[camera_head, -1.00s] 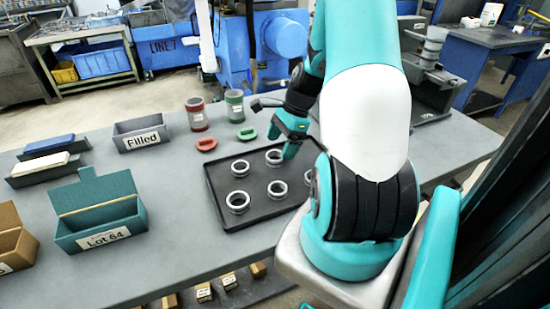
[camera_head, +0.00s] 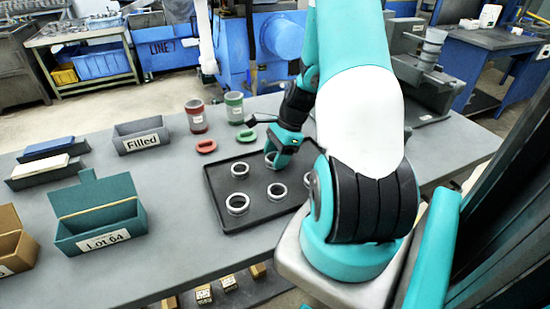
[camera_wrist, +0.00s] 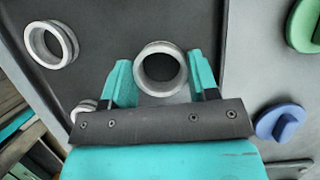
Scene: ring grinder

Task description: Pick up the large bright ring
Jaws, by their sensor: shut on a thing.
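My gripper (camera_head: 271,157) points down over the tray at its back edge. It is shut on a bright metal ring (camera_head: 268,161), which is partly hidden by the fingers in the head view. In the wrist view, the held ring (camera_wrist: 161,90) sits between the two teal fingers of my gripper (camera_wrist: 161,70), one on each outer side. Other bright rings stand on the tray: one at the front left (camera_head: 238,211), one at the middle (camera_head: 277,197) and one at the back left (camera_head: 240,175). Another is partly behind my arm at the right.
The dark tray (camera_head: 219,212) has a low rim. Behind it are a red oval piece (camera_head: 206,146), a green oval piece (camera_head: 246,134), a red jar (camera_head: 196,118) and a green jar (camera_head: 234,108). The "Filled" bin (camera_head: 141,140) and teal "Lot 64" box (camera_head: 100,225) stand left.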

